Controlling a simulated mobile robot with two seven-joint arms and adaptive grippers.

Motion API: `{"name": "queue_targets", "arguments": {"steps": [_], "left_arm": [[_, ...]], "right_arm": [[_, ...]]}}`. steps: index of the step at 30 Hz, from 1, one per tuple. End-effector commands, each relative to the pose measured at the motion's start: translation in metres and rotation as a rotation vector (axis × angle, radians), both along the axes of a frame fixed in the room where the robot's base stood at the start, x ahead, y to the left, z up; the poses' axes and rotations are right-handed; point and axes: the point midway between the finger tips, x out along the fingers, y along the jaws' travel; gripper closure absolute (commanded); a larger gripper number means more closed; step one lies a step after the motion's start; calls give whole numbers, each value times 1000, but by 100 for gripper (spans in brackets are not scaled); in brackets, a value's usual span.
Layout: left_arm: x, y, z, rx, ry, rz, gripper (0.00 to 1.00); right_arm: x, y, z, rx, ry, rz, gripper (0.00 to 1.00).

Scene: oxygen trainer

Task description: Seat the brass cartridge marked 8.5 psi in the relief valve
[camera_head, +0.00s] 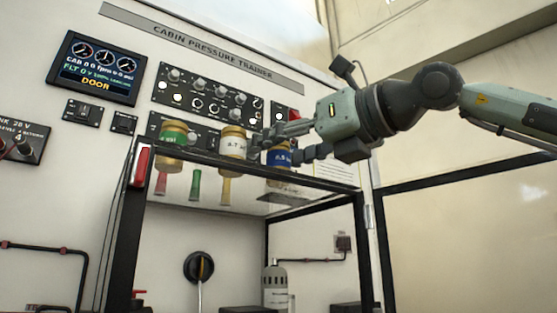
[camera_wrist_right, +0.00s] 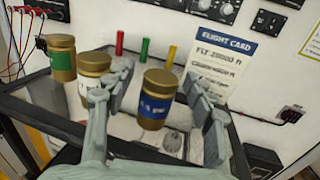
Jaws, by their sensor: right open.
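The blue-banded brass cartridge (camera_head: 280,157) stands upright on the glass shelf; its partly readable label seems to end in .5 psi. In the right wrist view this cartridge (camera_wrist_right: 157,97) is between the spread fingers of my right gripper (camera_wrist_right: 160,78), with a visible gap on its right side. In the head view my right gripper (camera_head: 288,142) is open, reaching in from the right over the shelf and partly covering the cartridge. A white-banded cartridge (camera_head: 234,142) and a green-banded one (camera_head: 172,138) stand to its left. I cannot make out the relief valve. My left gripper is not in view.
The black-framed shelf (camera_head: 250,171) stands before the trainer panel with its knobs (camera_head: 197,83) and screen (camera_head: 96,68). Red (camera_wrist_right: 119,42), green (camera_wrist_right: 144,50) and yellow (camera_wrist_right: 170,57) pegs are behind the cartridges. A flight card (camera_wrist_right: 221,62) is on the wall.

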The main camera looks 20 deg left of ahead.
Motion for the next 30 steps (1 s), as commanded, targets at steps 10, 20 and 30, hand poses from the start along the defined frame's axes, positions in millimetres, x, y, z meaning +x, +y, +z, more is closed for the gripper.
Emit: {"name": "queue_targets", "arguments": {"steps": [10,20,30], "left_arm": [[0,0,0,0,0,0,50],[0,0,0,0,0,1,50],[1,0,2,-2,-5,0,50]], "right_arm": [[0,0,0,0,0,0,82],[-1,-1,1,1,-2,1,100],[-1,0,17,3,-3,0,100]]}}
